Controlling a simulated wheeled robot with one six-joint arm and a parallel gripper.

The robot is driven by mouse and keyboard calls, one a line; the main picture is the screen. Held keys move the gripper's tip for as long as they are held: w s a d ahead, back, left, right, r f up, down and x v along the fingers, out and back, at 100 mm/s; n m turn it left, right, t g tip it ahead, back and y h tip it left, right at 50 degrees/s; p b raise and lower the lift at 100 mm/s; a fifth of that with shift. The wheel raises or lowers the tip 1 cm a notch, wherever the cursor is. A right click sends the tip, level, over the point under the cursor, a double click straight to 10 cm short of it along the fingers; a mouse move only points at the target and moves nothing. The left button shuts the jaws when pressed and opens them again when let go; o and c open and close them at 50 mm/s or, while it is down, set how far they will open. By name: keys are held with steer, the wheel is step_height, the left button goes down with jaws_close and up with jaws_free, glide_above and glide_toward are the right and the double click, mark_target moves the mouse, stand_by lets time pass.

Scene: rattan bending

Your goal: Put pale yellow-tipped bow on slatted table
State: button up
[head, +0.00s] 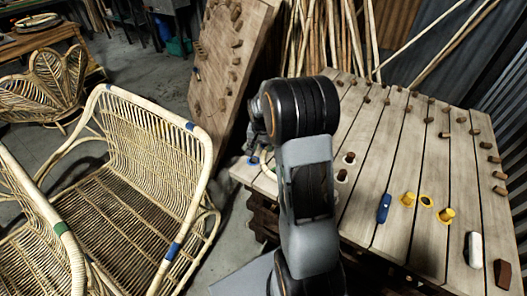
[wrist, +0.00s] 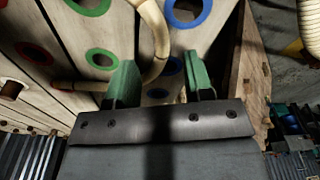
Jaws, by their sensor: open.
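The slatted table (head: 405,155) fills the right of the head view, and its pale slats also show in the wrist view (wrist: 110,28). A pale curved rattan bow (wrist: 161,45) lies on or just above the slats in the wrist view. A small part of a pale curve (head: 265,165) shows beside my arm in the head view. My gripper (wrist: 158,80) is open, its green fingertips on either side of the bow's bend. The bow runs behind the left finger. I cannot tell whether the fingers touch it. No yellow tip is clearly visible.
Yellow pegs (head: 447,215), a blue piece (head: 384,208), a white piece (head: 475,250) and several wooden pegs stand on the table. Green, red and blue rings (wrist: 99,59) mark the slats. A rattan bench (head: 110,190) stands left; a pegged board (head: 225,60) leans behind.

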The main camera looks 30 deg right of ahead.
steer(key=s+a+r+n, duration=0.2)
steer(key=s+a+r, duration=0.15)
steer(key=r, duration=0.25)
steer(key=s+a+r+n, duration=0.1)
steer(key=s+a+r, duration=0.25)
steer(key=r, duration=0.25)
steer(key=s+a+n+t+y, duration=0.1)
steer(key=s+a+n, duration=0.4)
steer(key=s, duration=0.7)
steer(key=a+t, duration=0.1)
steer(key=a, duration=0.1)
steer(key=shift+a, duration=0.4)
steer(key=shift+r, duration=0.1)
steer(key=shift+t, duration=0.3)
step_height(320, 180, up, 5)
steer(key=p, duration=0.4)
